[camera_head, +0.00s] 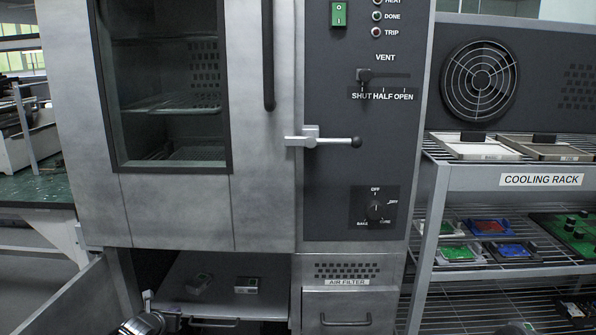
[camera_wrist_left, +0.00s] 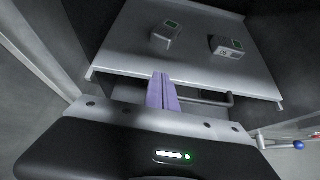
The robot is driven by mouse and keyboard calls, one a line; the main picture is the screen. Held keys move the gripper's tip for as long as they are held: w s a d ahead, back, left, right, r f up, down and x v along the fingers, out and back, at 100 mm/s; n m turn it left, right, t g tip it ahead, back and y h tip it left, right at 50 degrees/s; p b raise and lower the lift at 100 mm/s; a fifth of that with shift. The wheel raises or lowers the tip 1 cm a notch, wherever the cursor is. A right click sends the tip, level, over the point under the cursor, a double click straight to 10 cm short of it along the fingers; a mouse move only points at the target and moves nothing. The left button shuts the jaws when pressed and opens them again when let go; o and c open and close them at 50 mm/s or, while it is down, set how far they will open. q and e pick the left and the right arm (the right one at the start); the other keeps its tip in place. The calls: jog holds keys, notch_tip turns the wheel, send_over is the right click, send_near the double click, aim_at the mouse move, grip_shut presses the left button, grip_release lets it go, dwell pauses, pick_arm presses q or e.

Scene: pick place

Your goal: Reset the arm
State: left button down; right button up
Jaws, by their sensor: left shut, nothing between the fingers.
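My left gripper (camera_wrist_left: 162,78) is shut, its two purple fingers pressed together with nothing between them. In the wrist view the fingers point toward the front edge of a grey shelf (camera_wrist_left: 195,65). In the head view, part of my left arm (camera_head: 145,322) shows at the bottom left, in front of the compartment under the oven; the fingertips are hard to make out there. Two small grey boxes with green screens stand on the shelf: a left one (camera_wrist_left: 166,36) and a right one (camera_wrist_left: 227,46). The gripper is apart from both. My right gripper is not in view.
The oven (camera_head: 265,200) has a glass door and a lever handle (camera_head: 325,141). The shelf also shows below it in the head view (camera_head: 225,270), with a bar handle (camera_head: 213,322) at its front. A drawer (camera_head: 348,308) is to the right. A cooling rack (camera_head: 470,178) with trays stands at the far right.

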pick_arm(q)
jog(key=s+d+f+m+g+h, duration=0.1)
jog(key=s+d+f+m, duration=0.25)
jog(key=d, duration=0.35)
jog(key=s+d+f+m+g+h, duration=0.1)
jog(key=s+d+f+m, duration=0.2)
jog(key=d, duration=0.4)
jog(key=s+d+f+m+g, duration=0.3)
jog(key=s+d+f+m, duration=0.3)
jog(key=s+d+m, duration=0.45)
jog(key=s+d+f+m+g+h, duration=0.1)
jog(key=s+d+f+m+g, duration=0.15)
jog(key=s+m, duration=1)
jog(key=s+d+f+m+g, duration=0.1)
jog(key=s+d+m+g, duration=0.15)
jog(key=s, duration=1.95)
notch_tip(320, 180, up, 30)
jog(key=s+d+m+g+p, duration=0.1)
jog(key=s+p, duration=0.1)
jog(key=p, duration=2.7)
jog(key=shift+s+d+f+h, duration=0.2)
jog(key=shift+s+d+h, duration=0.05)
jog(key=shift+d+h, duration=0.15)
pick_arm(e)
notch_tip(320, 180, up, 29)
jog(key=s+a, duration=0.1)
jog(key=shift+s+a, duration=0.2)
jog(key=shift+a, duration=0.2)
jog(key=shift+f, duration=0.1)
